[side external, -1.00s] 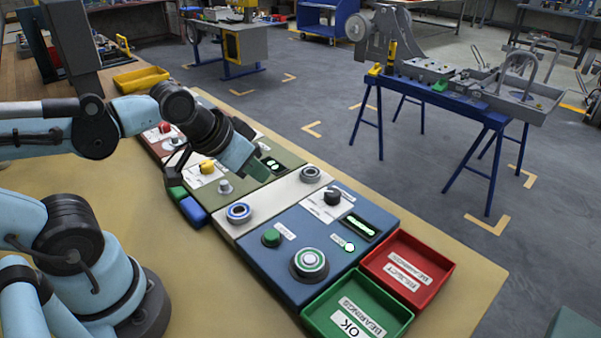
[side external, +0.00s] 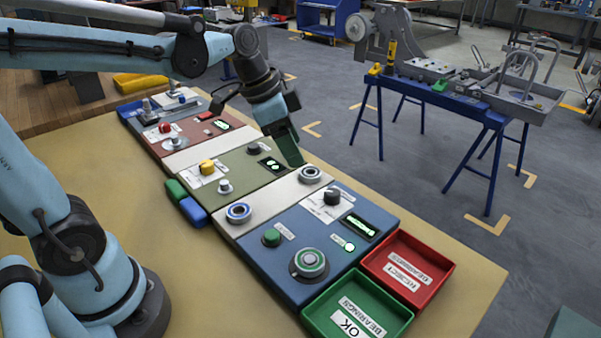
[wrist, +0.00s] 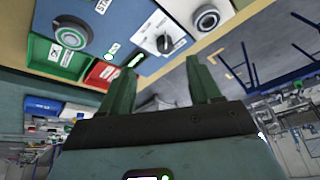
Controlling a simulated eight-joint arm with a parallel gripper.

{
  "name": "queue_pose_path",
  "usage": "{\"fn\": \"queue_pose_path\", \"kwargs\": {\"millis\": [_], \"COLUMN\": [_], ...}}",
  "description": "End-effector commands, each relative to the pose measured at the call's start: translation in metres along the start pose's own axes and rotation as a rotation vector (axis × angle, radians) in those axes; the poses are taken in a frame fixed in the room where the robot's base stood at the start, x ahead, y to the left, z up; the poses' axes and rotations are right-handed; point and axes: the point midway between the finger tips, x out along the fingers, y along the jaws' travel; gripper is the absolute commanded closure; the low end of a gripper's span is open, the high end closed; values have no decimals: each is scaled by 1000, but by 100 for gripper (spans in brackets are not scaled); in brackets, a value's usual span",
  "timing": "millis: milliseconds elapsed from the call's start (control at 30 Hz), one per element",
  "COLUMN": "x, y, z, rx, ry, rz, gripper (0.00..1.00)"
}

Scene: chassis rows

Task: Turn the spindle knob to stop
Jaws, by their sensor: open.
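A black rotary knob (side external: 332,196) stands on a white dial plate on the blue panel. It also shows in the wrist view (wrist: 164,43), upper middle, with a pale pointer line; the dial print is too small to read. Another black knob (side external: 255,148) is on the green panel, so I cannot tell by label which is the spindle knob. My gripper (side external: 296,158) is open and empty, with its green fingers pointing down above the panels' far edge, behind and left of the blue panel's knob. In the wrist view the fingers (wrist: 160,64) are apart, with no object between them.
The blue panel (side external: 290,218) also has a green button (side external: 271,237), a lit display (side external: 362,228) and a round fixture (side external: 309,263). A red tray (side external: 445,285) and green tray (side external: 385,317) adjoin it. Rings (side external: 239,212) lie on the pale strip.

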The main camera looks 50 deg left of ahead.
Motion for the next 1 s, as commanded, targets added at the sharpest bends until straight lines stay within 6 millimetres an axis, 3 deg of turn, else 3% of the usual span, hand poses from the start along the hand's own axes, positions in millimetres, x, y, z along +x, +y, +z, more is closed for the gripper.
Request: {"fn": "queue_pose_path", "kwargs": {"millis": [200,400,667,1000], "x": [16,26,44,103], "y": [-24,-34,-31,-18], "z": [-25,-34,-35,-33], "rx": [252,380,402,402], "ry": [-3,14,18,18], "rz": [140,206,216,215], "gripper": [37,37,37,37]}}
